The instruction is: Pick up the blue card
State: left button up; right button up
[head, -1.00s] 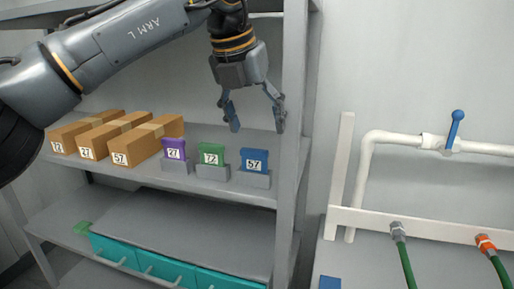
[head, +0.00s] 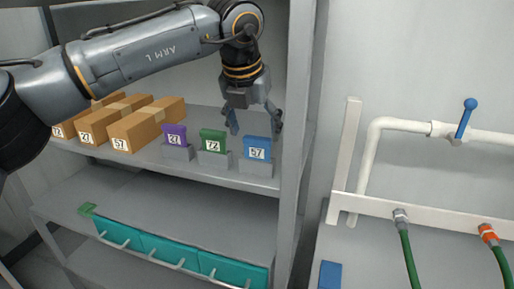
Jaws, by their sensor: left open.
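The blue card (head: 257,148) is labelled 57 and stands upright in a grey holder (head: 256,168) at the right end of the shelf row. My left gripper (head: 253,128) is open, pointing down, with its fingers around or just above the card's top in the picture. I cannot tell whether the fingers touch the card. My right gripper is not in view.
A green card (head: 213,142) and a purple card (head: 174,136) stand in holders to the left. Several cardboard boxes (head: 142,127) sit farther left. The shelf post (head: 295,140) is close to the right. Teal drawers (head: 168,255) are below.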

aim_at(257, 138)
pick_arm(q)
jog(key=p+x, duration=0.2)
jog(key=x, duration=0.1)
jog(key=shift+w+d+f, duration=0.1)
jog(key=shift+w+f, duration=0.05)
jog(key=shift+f, duration=0.05)
jog(key=shift+w+d+f, duration=0.1)
jog(key=shift+w+f, duration=0.1)
jog(key=shift+f, duration=0.25)
jog(key=c, duration=0.8)
jog(key=shift+c, duration=0.2)
